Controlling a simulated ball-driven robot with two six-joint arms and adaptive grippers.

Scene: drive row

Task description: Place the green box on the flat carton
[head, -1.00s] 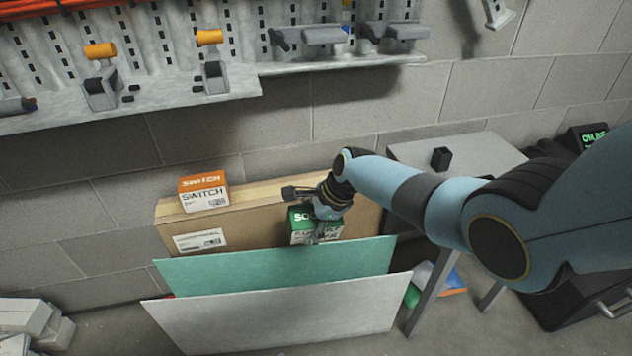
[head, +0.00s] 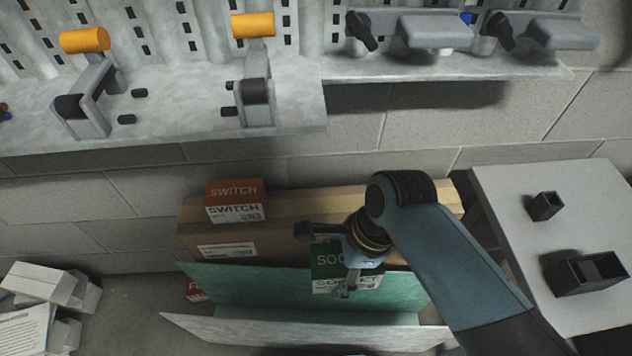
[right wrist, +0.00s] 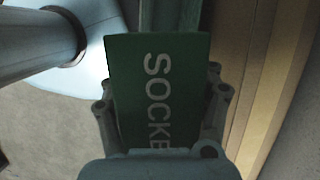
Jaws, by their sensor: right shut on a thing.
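The green box (head: 328,257), with white "SOCKET" lettering, is held in my right gripper (head: 346,284). It is in front of the flat carton (head: 290,240), a long brown carton standing against the block wall. In the head view the box overlaps the carton's front and the green panel; I cannot tell whether it touches either. In the right wrist view the green box (right wrist: 155,75) sits between the finger linkages of the right gripper (right wrist: 160,105), and brown cardboard shows at the right. My left gripper is not in view.
An orange and white SWITCH box (head: 237,200) stands on the carton's top at the left. A green panel (head: 235,285) and a pale panel (head: 290,333) lean in front. A grey table (head: 510,205) stands right; a shelf (head: 200,130) overhangs above.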

